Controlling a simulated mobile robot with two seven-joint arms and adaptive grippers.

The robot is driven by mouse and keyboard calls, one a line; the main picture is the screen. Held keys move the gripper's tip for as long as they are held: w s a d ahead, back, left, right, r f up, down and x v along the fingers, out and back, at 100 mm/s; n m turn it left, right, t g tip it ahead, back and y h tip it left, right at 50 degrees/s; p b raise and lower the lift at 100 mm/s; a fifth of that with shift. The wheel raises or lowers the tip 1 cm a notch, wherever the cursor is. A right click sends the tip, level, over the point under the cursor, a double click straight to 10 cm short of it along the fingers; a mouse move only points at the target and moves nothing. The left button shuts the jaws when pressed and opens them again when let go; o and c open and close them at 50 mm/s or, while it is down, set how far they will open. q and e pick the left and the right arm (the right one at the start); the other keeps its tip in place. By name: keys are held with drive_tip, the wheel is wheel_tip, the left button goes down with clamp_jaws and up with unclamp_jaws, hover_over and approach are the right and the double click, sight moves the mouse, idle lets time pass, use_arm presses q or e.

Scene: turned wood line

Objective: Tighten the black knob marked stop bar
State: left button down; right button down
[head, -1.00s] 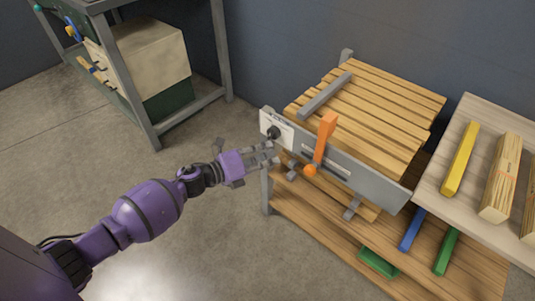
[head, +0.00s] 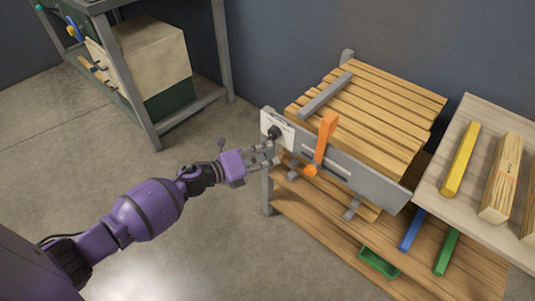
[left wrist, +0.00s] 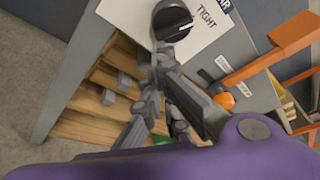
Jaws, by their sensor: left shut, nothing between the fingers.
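The black knob (head: 274,132) sits on a white card at the left end of the machine's grey front rail. In the left wrist view the knob (left wrist: 173,20) is round, with a pale pointer mark on its lower right side, near the printed word TIGHT. The label above is cut off, with only its end showing. My left gripper (head: 272,153) is shut and empty, just below the knob in the head view. In the left wrist view its fingertips (left wrist: 162,62) lie close below the knob; I cannot tell whether they touch it. My right gripper is out of view.
An orange lever (head: 325,138) stands on the rail right of the knob. Wooden slats (head: 375,105) cover the machine top. A side table (head: 440,190) holds a yellow bar and wood bundles. A shelf (head: 330,235) lies below. The floor at left is clear.

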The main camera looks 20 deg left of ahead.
use_arm(q)
drive_tip(key=shift+w+a+f+m+y+p, duration=0.15)
drive_tip(key=shift+a+m+y+p, duration=0.3)
drive_tip(key=shift+m, duration=0.55)
idle(1.1)
idle(0.3)
